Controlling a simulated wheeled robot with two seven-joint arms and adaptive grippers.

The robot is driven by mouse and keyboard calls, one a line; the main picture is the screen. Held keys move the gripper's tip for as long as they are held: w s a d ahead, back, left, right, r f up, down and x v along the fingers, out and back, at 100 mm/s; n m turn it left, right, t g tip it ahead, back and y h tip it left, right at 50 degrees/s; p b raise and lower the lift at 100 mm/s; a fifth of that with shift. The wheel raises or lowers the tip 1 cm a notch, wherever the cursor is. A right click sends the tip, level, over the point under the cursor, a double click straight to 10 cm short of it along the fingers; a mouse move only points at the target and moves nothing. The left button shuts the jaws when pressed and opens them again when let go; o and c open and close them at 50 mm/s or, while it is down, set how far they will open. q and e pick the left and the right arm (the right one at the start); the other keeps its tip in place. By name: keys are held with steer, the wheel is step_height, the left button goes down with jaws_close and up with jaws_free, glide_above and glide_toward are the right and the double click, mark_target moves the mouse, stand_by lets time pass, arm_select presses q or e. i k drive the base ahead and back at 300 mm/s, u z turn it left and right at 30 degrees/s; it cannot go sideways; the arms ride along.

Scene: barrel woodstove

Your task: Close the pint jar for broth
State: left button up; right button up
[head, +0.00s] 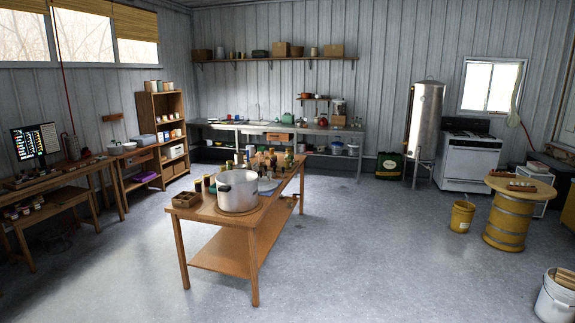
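A wooden table (234,260) stands in the middle of the room. A large silver stock pot (239,195) sits near its front end. A few small dark jars (198,186) with pale tops stand just left of the pot. A crowd of bottles and jars (270,162) covers the far half of the table, partly behind the pot. They are too small to tell which one is the pint jar for broth, or whether it has a lid. Neither of my grippers is in view.
A wooden divided box (186,200) sits at the table's front left corner. A yellow barrel table (508,218), a yellow bucket (462,216) and a white bucket (556,298) stand at the right. A workbench (75,166) lines the left wall. The floor around the table is clear.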

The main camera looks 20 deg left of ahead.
mark_target(288, 162)
steer(key=z, duration=0.15)
steer(key=i, duration=3.9)
steer(key=u, duration=0.25)
steer(key=i, duration=2)
steer(key=u, duration=0.8)
steer(key=i, duration=2.05)
steer(key=u, duration=1.2)
steer(key=i, duration=1.35)
steer(key=u, duration=0.35)
